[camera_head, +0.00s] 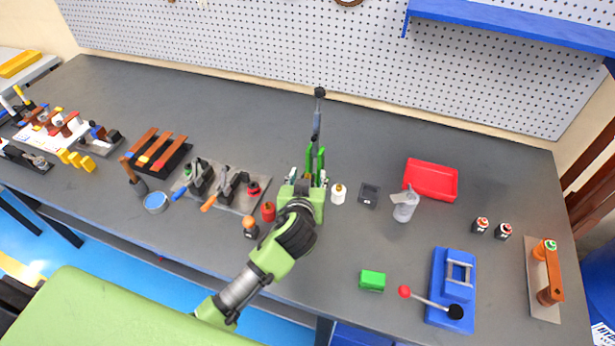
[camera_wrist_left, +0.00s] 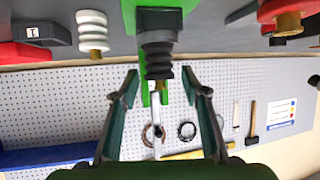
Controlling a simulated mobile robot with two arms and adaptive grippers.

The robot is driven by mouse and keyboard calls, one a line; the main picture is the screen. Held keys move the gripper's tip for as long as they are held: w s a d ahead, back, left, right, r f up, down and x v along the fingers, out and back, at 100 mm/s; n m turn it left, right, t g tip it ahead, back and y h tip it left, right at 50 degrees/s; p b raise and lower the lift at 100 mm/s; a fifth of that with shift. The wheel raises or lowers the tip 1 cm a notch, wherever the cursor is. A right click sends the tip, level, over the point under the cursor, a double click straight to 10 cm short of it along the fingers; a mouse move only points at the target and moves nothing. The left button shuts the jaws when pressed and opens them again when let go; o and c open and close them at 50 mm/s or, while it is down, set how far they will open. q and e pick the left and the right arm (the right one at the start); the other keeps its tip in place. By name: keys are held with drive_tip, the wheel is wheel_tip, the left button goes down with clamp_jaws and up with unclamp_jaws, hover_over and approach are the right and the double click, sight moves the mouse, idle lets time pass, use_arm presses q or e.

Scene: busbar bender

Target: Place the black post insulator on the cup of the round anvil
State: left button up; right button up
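The black post insulator (camera_wrist_left: 158,62), with dark ribs, shows in the left wrist view between and just beyond my left fingertips. It adjoins a dark grey block (camera_wrist_left: 158,20) on a green press (camera_wrist_left: 128,12); I cannot tell whether this block is the anvil's cup. In the head view the green press (camera_head: 321,160) with its raised lever stands right behind my left gripper (camera_head: 307,178), which hides the insulator. My left gripper (camera_wrist_left: 163,90) is open, its fingers spread on either side of the insulator, with gaps visible. My right gripper is not in view.
A white insulator (camera_head: 338,194) stands right of my left gripper and a red one (camera_head: 268,211) left. A clamp plate (camera_head: 231,196) lies farther left. A dark block (camera_head: 368,195), grey can (camera_head: 404,207) and red tray (camera_head: 431,180) are to the right. The table behind is mostly clear.

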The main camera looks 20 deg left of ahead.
use_arm(q)
drive_tip(key=shift+r, duration=0.2)
drive_tip(key=shift+s, duration=0.25)
drive_tip(key=b+v, duration=0.1)
drive_tip(key=v, duration=1)
drive_tip(key=shift+s+r+b, duration=0.15)
drive_tip(key=shift+s+b, duration=0.05)
drive_tip(key=shift+b, duration=0.2)
drive_tip(key=shift+d, duration=0.1)
